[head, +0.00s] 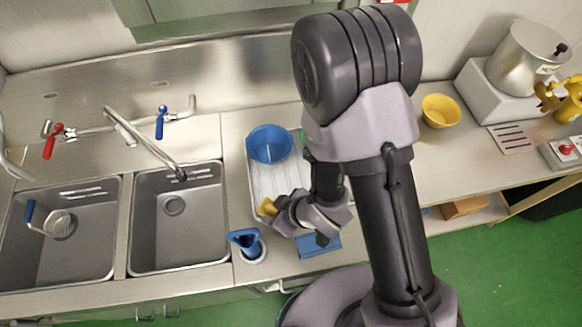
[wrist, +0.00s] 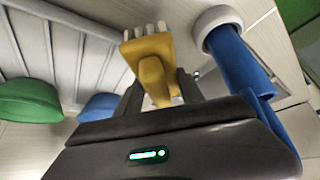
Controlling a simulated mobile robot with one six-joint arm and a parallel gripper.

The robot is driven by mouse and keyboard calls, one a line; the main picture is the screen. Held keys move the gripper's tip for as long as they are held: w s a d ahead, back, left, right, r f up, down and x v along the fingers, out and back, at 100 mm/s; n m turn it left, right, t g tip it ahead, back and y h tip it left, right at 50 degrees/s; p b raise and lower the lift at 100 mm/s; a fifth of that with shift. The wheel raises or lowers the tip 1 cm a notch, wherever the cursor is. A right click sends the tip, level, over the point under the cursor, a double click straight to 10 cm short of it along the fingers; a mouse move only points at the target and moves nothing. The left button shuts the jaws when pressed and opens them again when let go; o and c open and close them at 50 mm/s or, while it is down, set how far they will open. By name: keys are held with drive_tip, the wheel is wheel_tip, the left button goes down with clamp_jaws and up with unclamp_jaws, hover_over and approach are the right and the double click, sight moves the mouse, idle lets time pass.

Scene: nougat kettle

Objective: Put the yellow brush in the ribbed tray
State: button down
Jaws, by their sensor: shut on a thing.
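The yellow brush (head: 266,207) is held in my gripper (head: 277,211) over the front left part of the white ribbed tray (head: 262,180). In the wrist view the brush (wrist: 152,68) sits between the two fingers of my gripper (wrist: 160,85), its pale bristles pointing away from the palm. The gripper is shut on it. The tray's ribs (wrist: 65,55) show behind the brush. I cannot tell whether the brush touches the tray. My arm hides the tray's right part.
A blue bowl (head: 270,144) stands in the tray's back part. A green bowl (wrist: 28,100) is mostly hidden in the head view. A blue-handled item with a white ring (head: 248,244) stands left of the front edge. A blue cloth-like piece (head: 319,246) lies in front. Sinks (head: 178,225) lie left.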

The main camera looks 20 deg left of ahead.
drive_tip(key=w+d+b, duration=0.1)
drive_tip(key=w+d+f+b, duration=0.1)
drive_tip(key=w+b, duration=0.1)
drive_tip(key=shift+d, duration=0.25)
drive_tip(key=w+d+p, duration=0.1)
drive_tip(key=w, duration=0.2)
drive_tip(key=w+d, duration=0.1)
drive_tip(key=w, duration=0.3)
drive_tip(key=w+d+p, duration=0.1)
drive_tip(key=w, duration=0.3)
drive_tip(key=shift+d+f+p, duration=0.1)
drive_tip(key=shift+f+p, duration=0.1)
drive_tip(key=shift+p, duration=0.15)
wheel_tip(320, 180, down, 4)
drive_tip(key=shift+w+b, duration=0.1)
drive_tip(key=shift+b, duration=0.85)
drive_tip(key=shift+r, duration=0.1)
drive_tip(key=c, duration=0.7)
unclamp_jaws()
